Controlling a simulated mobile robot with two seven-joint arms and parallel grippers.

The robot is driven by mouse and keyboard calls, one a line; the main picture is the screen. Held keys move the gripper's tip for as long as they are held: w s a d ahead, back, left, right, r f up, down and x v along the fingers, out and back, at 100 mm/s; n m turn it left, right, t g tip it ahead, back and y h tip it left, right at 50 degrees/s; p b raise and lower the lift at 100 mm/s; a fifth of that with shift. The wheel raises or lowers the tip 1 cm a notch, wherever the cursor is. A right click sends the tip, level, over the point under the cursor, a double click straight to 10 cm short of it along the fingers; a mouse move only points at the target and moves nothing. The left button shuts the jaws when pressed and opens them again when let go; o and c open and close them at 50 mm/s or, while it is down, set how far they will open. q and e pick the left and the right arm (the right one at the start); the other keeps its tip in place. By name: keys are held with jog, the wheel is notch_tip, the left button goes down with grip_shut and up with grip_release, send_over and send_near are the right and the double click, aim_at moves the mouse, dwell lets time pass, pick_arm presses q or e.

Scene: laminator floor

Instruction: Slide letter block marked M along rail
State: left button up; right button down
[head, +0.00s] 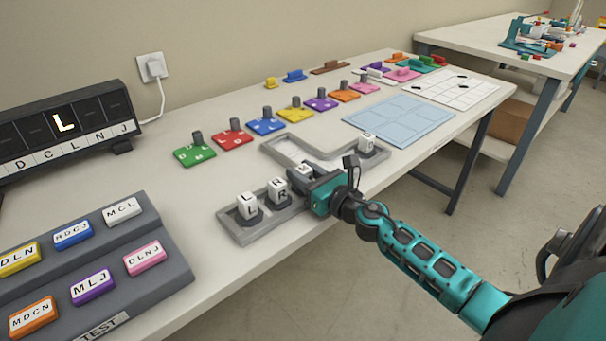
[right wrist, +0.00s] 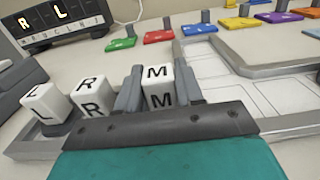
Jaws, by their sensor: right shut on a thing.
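The white block marked M (right wrist: 158,86) stands between the two fingers of my right gripper (right wrist: 158,92) in the right wrist view. My right gripper (head: 306,178) is shut on it, and in the head view it hides most of the block. The grey rail (head: 236,236) runs along the front of the table. White blocks marked L (head: 247,206) and R (head: 278,190) stand in the rail to the left of the gripper. My left gripper is not in view.
A dark display (head: 63,130) with a lit L stands at the left. A grey stand (head: 140,270) with coloured letter tags is in front of it. Coloured plates with pegs (head: 266,126) line the back. A blue sheet (head: 398,119) lies right of the rail.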

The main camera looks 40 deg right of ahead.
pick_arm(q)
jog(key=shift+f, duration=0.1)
pick_arm(e)
jog(key=c, duration=0.6)
grip_release()
jog(key=shift+c, duration=0.2)
pick_arm(q)
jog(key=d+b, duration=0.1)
jog(key=b, duration=0.1)
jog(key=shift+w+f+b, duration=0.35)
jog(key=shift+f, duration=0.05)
pick_arm(e)
jog(key=s+d, duration=0.1)
jog(key=s, duration=1.2)
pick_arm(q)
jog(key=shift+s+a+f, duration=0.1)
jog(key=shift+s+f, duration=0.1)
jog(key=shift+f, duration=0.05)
pick_arm(e)
jog(key=shift+w+d, duration=0.1)
